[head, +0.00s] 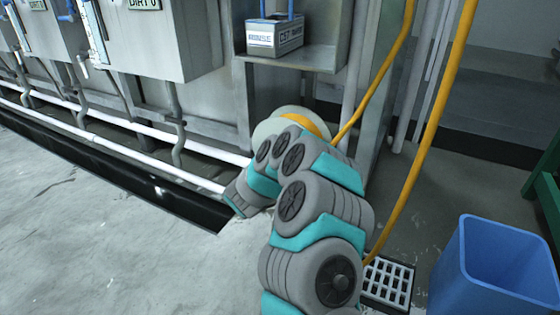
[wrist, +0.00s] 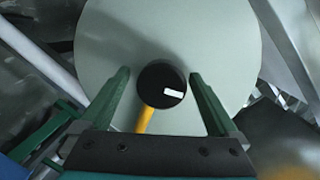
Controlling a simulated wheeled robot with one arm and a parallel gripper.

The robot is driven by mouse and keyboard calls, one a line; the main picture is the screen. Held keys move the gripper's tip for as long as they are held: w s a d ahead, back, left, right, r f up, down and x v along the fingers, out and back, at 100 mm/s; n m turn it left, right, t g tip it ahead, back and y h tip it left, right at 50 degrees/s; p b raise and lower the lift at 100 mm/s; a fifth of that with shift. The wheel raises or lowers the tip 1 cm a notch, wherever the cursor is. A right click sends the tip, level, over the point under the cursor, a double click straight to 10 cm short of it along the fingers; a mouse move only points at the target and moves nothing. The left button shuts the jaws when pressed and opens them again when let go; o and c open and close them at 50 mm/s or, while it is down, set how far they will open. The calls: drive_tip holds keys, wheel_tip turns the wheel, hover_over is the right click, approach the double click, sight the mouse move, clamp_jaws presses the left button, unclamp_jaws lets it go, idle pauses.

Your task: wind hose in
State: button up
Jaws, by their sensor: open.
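A pale round hose reel (head: 268,127) is mounted low on the grey frame, partly hidden by my arm. The orange-yellow hose (head: 386,72) runs up from it, and another length hangs to the floor drain. In the wrist view the reel's pale disc (wrist: 205,45) fills the upper middle. A round black knob (wrist: 160,92) with a white mark stands out in front of the disc. My gripper (wrist: 158,75) is open, with one green finger on each side of the knob. I cannot tell whether they touch it. A short yellow strip (wrist: 144,120) shows below the knob.
A blue bin (head: 485,285) stands at the right, near a floor drain grate (head: 388,282). A box marked RINSE (head: 275,38) sits on a shelf above the reel. White pipes (head: 120,125) and a dark trough run along the left wall. The floor at left is clear.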

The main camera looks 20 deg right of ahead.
drive_tip(key=p+v, duration=0.1)
drive_tip(key=v, duration=0.6)
drive_tip(key=shift+s+a, duration=0.25)
drive_tip(key=shift+a, duration=0.05)
drive_tip(key=shift+a, duration=0.1)
